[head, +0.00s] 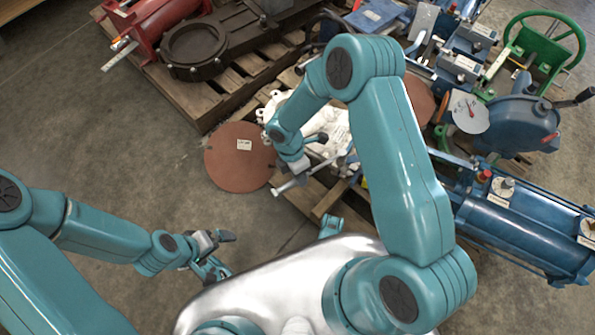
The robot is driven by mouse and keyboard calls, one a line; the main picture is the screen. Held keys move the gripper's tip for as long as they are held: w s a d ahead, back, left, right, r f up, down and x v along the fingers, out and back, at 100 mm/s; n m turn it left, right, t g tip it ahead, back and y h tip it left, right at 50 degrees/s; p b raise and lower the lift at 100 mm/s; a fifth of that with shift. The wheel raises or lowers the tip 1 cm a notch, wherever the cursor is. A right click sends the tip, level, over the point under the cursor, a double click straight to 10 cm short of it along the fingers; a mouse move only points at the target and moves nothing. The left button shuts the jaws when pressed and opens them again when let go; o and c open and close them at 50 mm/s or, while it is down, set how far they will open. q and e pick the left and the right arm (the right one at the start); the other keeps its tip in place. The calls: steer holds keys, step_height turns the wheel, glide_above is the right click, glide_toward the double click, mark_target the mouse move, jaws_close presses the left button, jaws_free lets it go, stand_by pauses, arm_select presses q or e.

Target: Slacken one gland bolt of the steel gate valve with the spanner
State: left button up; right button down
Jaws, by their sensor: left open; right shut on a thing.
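My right gripper (301,178) is shut on the spanner (284,188), a pale metal bar. One end of it sticks out to the lower left, beside the rust-brown disc. A pale, off-white casting (327,123) lies on the pallet behind my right wrist, largely hidden by my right arm. I cannot tell whether it is the steel gate valve, and no gland bolt can be made out. Whether the spanner touches anything is also unclear. My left gripper (226,253) is open and empty, low over the bare floor at the lower left.
A rust-brown disc (237,170) with a white label lies left of my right gripper. A wooden pallet (193,100) carries dark castings and a red cylinder (160,22). Blue machinery (520,228) and a green handwheel (560,22) crowd the right. Concrete floor at left is clear.

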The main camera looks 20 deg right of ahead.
steer(key=shift+s+n, duration=0.25)
steer(key=shift+n, duration=0.05)
steer(key=shift+s+d+r+n, duration=0.15)
steer(key=shift+s+n, duration=0.15)
steer(key=shift+s, duration=0.15)
steer(key=shift+s, duration=0.15)
stand_by(0.5)
steer(key=shift+s+d+n+h, duration=0.25)
steer(key=shift+s+n+h, duration=0.05)
steer(key=shift+s+n, duration=0.3)
steer(key=shift+s, duration=0.1)
steer(key=shift+s+d+n, duration=0.25)
steer(key=shift+s+n, duration=0.3)
steer(key=shift+n, duration=0.05)
stand_by(0.3)
steer(key=shift+s+d, duration=0.1)
steer(key=shift+s, duration=0.05)
